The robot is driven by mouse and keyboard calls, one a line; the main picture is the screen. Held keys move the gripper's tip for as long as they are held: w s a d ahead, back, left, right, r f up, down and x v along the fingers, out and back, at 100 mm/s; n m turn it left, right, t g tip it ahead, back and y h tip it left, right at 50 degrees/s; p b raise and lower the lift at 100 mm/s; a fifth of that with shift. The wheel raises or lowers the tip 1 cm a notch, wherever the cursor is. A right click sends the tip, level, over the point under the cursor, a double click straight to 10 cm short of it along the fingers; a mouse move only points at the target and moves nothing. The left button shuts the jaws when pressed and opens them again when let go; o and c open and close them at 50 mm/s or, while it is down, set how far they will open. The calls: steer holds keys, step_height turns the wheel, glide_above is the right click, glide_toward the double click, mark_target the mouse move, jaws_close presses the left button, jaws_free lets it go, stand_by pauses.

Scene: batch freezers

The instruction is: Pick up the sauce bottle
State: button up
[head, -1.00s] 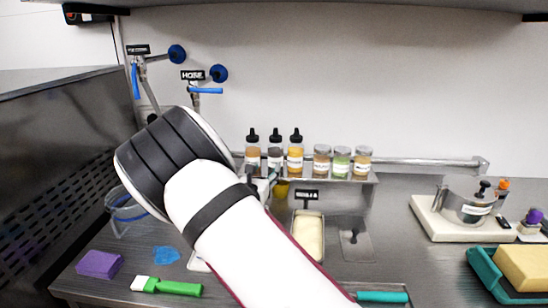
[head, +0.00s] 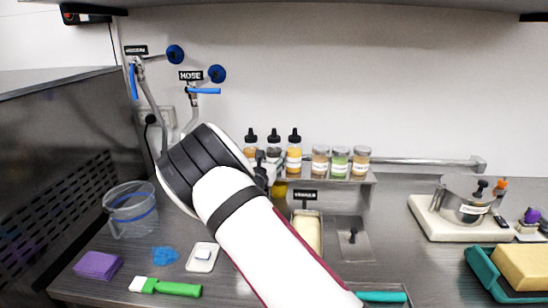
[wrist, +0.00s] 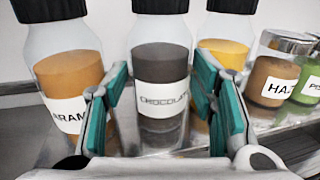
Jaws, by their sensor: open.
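Three clear sauce bottles with black tops stand in a row on the wall shelf. The middle one, with dark brown sauce, is the chocolate bottle (wrist: 160,65); it also shows in the head view (head: 274,143). A caramel bottle (wrist: 68,75) is to its left and a bottle with yellow-orange sauce (wrist: 225,45) to its right. My gripper (wrist: 160,105) is open, with a teal-padded finger on either side of the chocolate bottle's lower body in the picture. I cannot tell whether the pads touch it. In the head view my arm hides most of the gripper.
Several lidded jars (head: 340,162) stand right of the bottles on the same shelf (head: 345,179). Below are a tub (head: 307,235), a green brush (head: 178,289), a purple sponge (head: 98,265) and a clear bucket (head: 131,210). A pot (head: 466,199) stands at right.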

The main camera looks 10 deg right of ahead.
mark_target(272, 149)
steer(key=c, duration=0.8)
steer(key=shift+r, duration=0.15)
steer(key=shift+r, duration=0.5)
step_height(272, 149, up, 2)
steer(key=shift+r, duration=0.15)
steer(key=s, duration=0.5)
steer(key=s+r, duration=0.1)
steer(key=s, duration=1)
steer(key=shift+a+r+p, duration=0.15)
steer(key=shift+r+p, duration=0.1)
steer(key=shift+p, duration=0.1)
